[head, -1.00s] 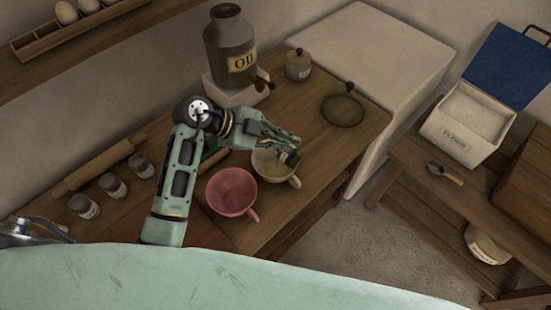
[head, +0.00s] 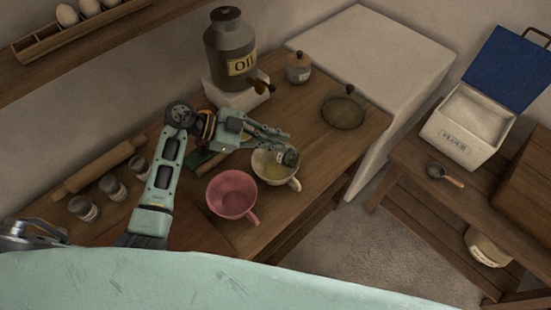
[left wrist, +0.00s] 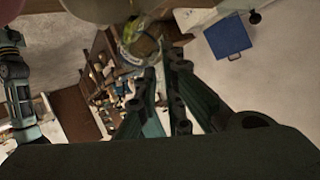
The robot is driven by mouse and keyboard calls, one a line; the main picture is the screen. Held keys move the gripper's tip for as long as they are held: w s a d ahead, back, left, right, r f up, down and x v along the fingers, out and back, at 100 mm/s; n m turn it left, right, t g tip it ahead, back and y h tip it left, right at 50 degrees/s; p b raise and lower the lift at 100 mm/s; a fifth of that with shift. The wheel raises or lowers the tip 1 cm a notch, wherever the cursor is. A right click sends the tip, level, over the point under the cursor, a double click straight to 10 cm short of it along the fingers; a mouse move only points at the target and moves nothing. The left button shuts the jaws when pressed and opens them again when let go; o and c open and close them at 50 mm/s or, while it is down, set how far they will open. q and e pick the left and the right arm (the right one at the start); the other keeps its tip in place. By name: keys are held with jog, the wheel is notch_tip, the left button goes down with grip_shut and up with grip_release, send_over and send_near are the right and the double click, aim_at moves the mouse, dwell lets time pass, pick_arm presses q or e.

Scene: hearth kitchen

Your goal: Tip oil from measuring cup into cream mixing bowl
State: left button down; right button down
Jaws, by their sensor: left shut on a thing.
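The cream mixing bowl (head: 262,174) stands on the wooden worktop, with its handle to the right and a yellowish patch inside. My left gripper (head: 280,144) is over the bowl's far rim, shut on the small measuring cup (head: 289,158).
A pink bowl (head: 232,195) stands close to the cream bowl's left. An oil can (head: 231,50) stands behind on a pale block. A small lidded jar (head: 299,66), a round dark lid or pan (head: 343,112), several spice jars and a rolling pin (head: 99,168) are around.

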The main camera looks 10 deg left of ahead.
pick_arm(q)
jog(key=w+a+r+n+h+b, duration=0.2)
jog(key=a+r+n+h+b, duration=0.1)
jog(key=h, duration=0.4)
jog(key=shift+w+a+n+t, duration=0.15)
jog(key=shift+a+n+t, duration=0.25)
jog(key=shift+a+n, duration=0.55)
jog(key=shift+a, duration=0.15)
dwell(0.4)
